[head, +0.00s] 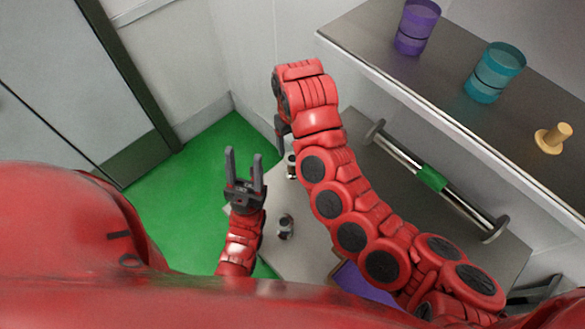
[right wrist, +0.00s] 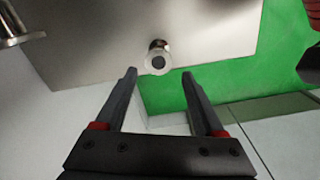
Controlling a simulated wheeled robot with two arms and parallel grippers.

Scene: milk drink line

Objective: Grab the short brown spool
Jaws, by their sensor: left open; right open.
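A short spool (right wrist: 158,60) with a pale round end and a brownish body stands near the edge of the grey table in the right wrist view. It lies just beyond the fingertips, roughly midway between them. It seems to be the small spool (head: 291,166) just below my right gripper (head: 281,132) in the head view, where the arm partly hides it. My right gripper (right wrist: 160,74) is open and empty. My left gripper (head: 246,168) is open and empty, fingers pointing up in the picture. A second small grey and dark spool (head: 285,227) stands on the table to its lower right.
A metal bar with a green middle (head: 430,177) lies at the table's back. A raised shelf (head: 440,85) holds a purple cup (head: 416,27), a teal cup (head: 495,72) and a tan peg-like piece (head: 553,138). A purple thing (head: 362,285) shows below my right arm. Green floor (head: 190,190) lies left.

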